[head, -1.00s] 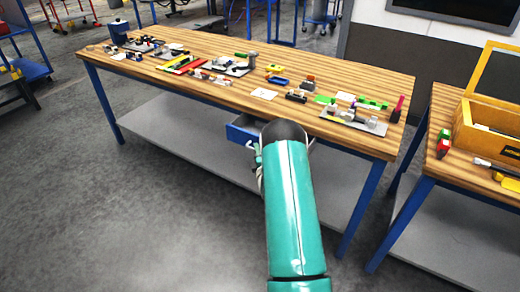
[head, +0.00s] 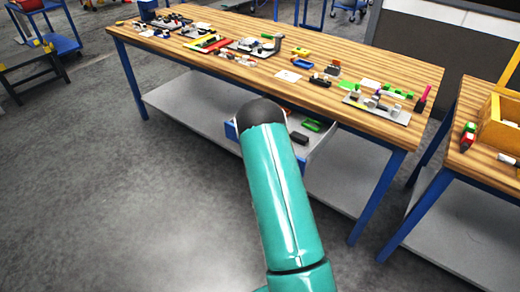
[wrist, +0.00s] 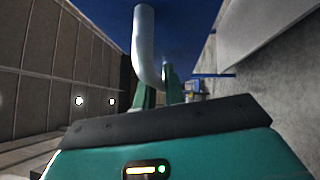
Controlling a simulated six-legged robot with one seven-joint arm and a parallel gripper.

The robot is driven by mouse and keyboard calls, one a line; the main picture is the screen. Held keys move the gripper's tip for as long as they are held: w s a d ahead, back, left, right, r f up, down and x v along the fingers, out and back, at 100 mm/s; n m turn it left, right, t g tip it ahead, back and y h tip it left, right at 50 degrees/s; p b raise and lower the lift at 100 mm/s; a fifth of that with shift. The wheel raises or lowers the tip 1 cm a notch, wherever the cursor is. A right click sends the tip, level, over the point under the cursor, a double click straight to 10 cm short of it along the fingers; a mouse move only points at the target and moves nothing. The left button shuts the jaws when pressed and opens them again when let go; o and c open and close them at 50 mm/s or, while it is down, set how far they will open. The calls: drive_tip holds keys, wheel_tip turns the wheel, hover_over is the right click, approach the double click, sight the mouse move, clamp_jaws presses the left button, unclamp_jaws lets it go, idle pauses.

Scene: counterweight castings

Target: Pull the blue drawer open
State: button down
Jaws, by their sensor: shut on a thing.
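The blue drawer (head: 230,130) stands out from under the workbench top in the head view, with its inside showing. A green piece (head: 312,125) and a dark piece (head: 299,138) lie in it. My teal arm hides much of its front and hides my gripper in that view. In the wrist view, my gripper (wrist: 160,82) is shut on the pale, curved drawer handle (wrist: 146,38). The dark blue drawer front (wrist: 190,35) fills the space behind the handle.
The wooden workbench (head: 225,84) holds trays and small parts. Its grey lower shelf (head: 190,115) lies below the drawer. A second bench (head: 468,165) with a yellow box (head: 497,128) stands at the right. The grey floor at the left is clear (head: 100,210).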

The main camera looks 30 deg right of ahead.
drive_tip(key=shift+a+r, duration=0.1)
drive_tip(key=c, duration=1.5)
unclamp_jaws()
drive_tip(key=shift+s, duration=0.1)
drive_tip(key=v, duration=1.3)
drive_tip(key=shift+s+a, duration=0.2)
drive_tip(key=shift+s, duration=0.1)
